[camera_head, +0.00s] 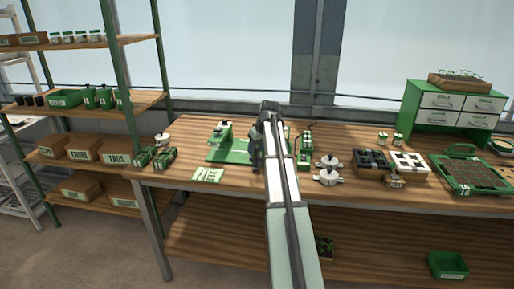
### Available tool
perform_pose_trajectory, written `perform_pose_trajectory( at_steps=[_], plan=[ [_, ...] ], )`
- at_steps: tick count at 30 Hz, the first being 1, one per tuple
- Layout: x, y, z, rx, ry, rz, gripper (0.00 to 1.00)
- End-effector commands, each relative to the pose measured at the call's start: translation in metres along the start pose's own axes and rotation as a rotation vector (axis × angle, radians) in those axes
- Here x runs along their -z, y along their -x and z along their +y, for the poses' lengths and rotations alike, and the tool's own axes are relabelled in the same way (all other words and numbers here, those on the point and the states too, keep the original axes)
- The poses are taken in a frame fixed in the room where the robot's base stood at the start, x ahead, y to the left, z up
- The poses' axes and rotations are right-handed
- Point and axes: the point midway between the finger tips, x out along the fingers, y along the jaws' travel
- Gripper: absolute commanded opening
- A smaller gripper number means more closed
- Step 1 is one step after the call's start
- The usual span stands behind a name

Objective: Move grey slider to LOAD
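A green and white device (228,152), which looks like the tray seeder, stands on the wooden bench left of my arm. My arm reaches over the bench and hides its right side. I cannot make out the grey slider or a LOAD mark at this size. My gripper (256,150) is at the dark far end of my arm, close to the device's right part. Its fingers are too small and dark to tell whether they are open or touching anything.
A pale label card (208,175) lies in front of the device. White lidded pots (327,177) stand right of my arm. Farther right are a black cell tray (371,159), a green seed tray (466,160) and a drawer cabinet (427,111). A shelf rack (120,60) stands left.

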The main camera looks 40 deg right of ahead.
Motion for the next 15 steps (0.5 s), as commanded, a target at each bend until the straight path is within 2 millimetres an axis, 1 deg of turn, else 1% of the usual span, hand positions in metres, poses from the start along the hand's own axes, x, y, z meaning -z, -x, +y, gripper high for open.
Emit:
perform_pose_trajectory(
  at_steps=[1,2,15],
  plan=[
    [-0.0001,0.0001,0.0,0.0,0.0,0.0,0.47],
    [-0.0001,0.0001,0.0,0.0,0.0,0.0,0.44],
    [-0.0001,0.0002,0.0001,0.0,0.0,0.0,0.02]
  ],
)
